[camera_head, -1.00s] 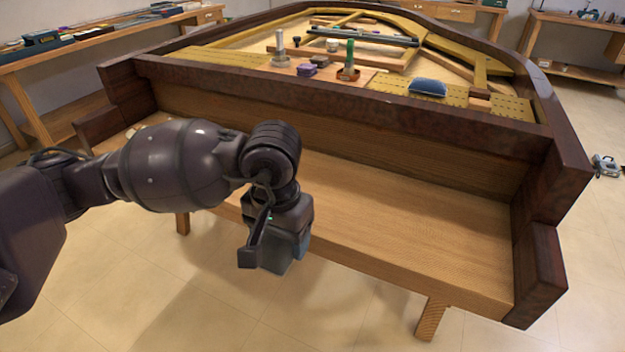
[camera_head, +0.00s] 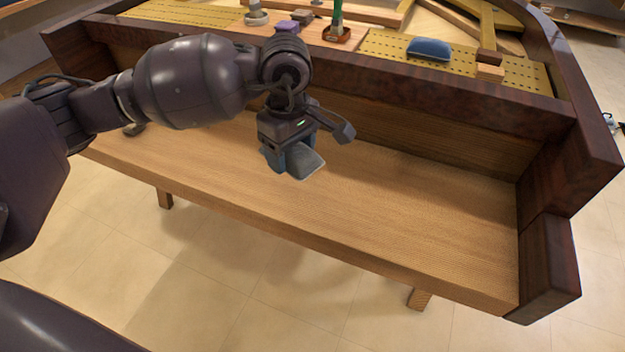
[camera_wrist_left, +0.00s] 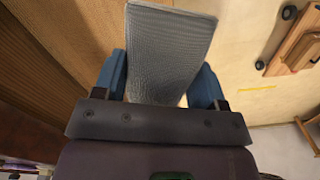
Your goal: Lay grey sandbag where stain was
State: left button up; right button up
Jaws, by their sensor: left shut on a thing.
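My left gripper (camera_head: 290,160) is shut on the grey sandbag (camera_head: 305,162) and holds it over the bare wooden keybed (camera_head: 400,215). In the left wrist view the grey sandbag (camera_wrist_left: 167,50) is a flat woven block between the two blue fingers of my left gripper (camera_wrist_left: 165,85). Whether its lower end touches the wood I cannot tell. No stain shows on the visible part of the keybed. My right gripper is not in view.
A blue sandbag (camera_head: 428,48) lies on the perforated gold plate behind the dark front rail. A green-handled tool (camera_head: 337,14) stands in a holder left of it. A dark wooden cheek block (camera_head: 547,270) bounds the keybed at right. The keybed's right half is clear.

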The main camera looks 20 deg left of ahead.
pick_arm(q)
jog(key=w+r+n, duration=0.1)
jog(key=w+n, duration=0.3)
jog(key=n, duration=0.4)
notch_tip(320, 180, up, 2)
jog(key=n, duration=1.4)
send_over(313, 180)
notch_tip(313, 180, down, 14)
jog(key=shift+s+r+b, duration=0.1)
jog(key=shift+b, duration=1.15)
notch_tip(313, 180, down, 6)
jog(key=shift+f+b, duration=0.1)
jog(key=shift+b, duration=0.75)
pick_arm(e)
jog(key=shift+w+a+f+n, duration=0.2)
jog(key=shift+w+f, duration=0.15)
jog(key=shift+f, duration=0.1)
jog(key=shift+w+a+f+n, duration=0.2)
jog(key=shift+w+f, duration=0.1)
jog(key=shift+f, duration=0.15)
